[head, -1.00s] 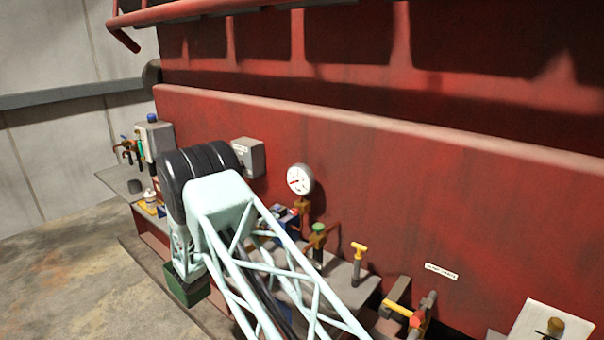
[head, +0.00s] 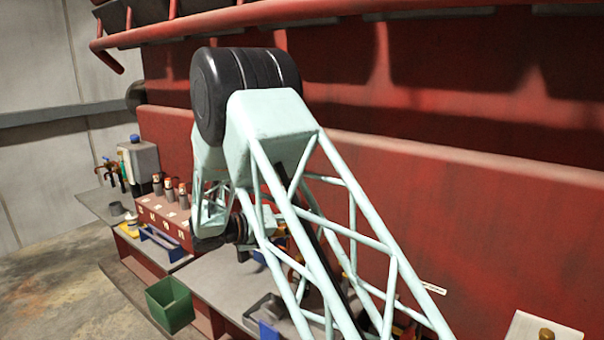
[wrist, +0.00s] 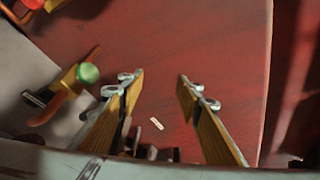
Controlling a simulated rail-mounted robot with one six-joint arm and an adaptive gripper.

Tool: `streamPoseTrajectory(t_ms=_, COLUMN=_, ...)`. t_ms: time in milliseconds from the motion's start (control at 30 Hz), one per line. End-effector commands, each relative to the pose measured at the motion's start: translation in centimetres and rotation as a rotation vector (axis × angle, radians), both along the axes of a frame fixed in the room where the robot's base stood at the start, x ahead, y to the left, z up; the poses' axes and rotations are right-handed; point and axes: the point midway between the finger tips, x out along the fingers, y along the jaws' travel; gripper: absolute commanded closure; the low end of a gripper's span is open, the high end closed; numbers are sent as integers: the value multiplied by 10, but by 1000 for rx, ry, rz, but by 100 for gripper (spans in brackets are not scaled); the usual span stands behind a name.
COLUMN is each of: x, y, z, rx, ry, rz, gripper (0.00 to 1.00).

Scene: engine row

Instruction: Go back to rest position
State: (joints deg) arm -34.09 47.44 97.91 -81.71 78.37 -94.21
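My arm's pale green lattice link rises through the middle of the head view, with its black elbow high in front of the red engine wall (head: 440,190). My gripper is mostly hidden behind that link in the head view. In the wrist view my gripper (wrist: 162,84) is open, its two yellow-padded fingers wide apart with nothing between them. Past the fingers lies the red panel with a small white label (wrist: 156,124). A green-knobbed valve (wrist: 88,73) is left of the fingers, apart from them.
A red block (head: 162,219) with several upright cylinders stands on the grey bench at left. A green bin (head: 170,304) hangs at the bench front. A grey box with a blue cap (head: 141,160) stands further left. A red rail (head: 300,14) crosses above the elbow. Open floor lies front left.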

Motion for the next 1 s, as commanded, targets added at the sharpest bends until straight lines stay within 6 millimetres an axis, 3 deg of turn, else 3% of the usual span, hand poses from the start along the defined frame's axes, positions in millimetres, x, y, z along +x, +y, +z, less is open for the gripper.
streamPoseTrajectory(t_ms=500, x=-62, y=-86, z=52, rx=269, ry=-165, rz=-241, gripper=68)
streamPoseTrajectory(t_ms=1000, x=-137, y=-152, z=89, rx=511, ry=-347, rz=-491, gripper=68)
